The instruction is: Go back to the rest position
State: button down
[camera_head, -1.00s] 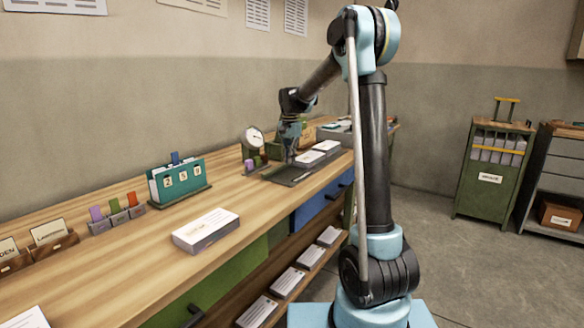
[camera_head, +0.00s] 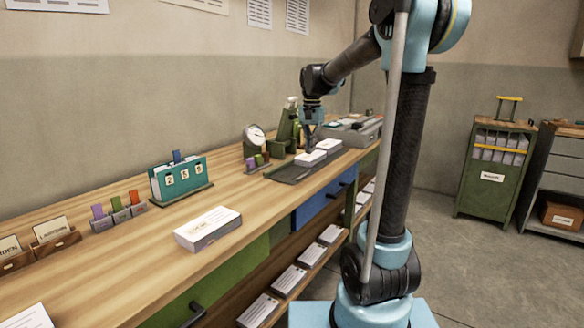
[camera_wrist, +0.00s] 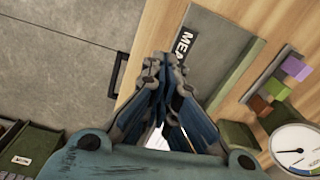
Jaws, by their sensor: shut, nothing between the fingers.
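My gripper (camera_head: 308,143) is shut and empty at the end of my raised arm. In the head view it appears over the dark tray (camera_head: 284,175) on the workbench, in front of or beside the white card stacks (camera_head: 311,158); the exact gap is hard to tell. In the wrist view my gripper (camera_wrist: 163,66) has its fingertips together, and the tray (camera_wrist: 222,62) with a partly readable "MEA" label lies beyond them. A bit of white shows between the finger linkages.
A green cabinet (camera_head: 490,170) stands at the right. The floor (camera_head: 455,250) between is clear.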

jog(key=s+d+f+n, duration=0.1)
jog(key=s+d+f, duration=0.25)
jog(key=s, duration=0.55)
jog(key=s+d+f+n, duration=0.2)
jog(key=s+d, duration=0.3)
jog(key=s, duration=0.4)
jog(key=s+d+f+n, duration=0.1)
jog(key=s+f, duration=0.5)
jog(key=s, duration=0.1)
jog(key=s+d+f+n+t, duration=0.1)
jog(key=s+d+f, duration=0.1)
jog(key=s+f, duration=0.5)
jog(key=shift+s+d+t, duration=0.3)
jog(key=shift+s, duration=0.25)
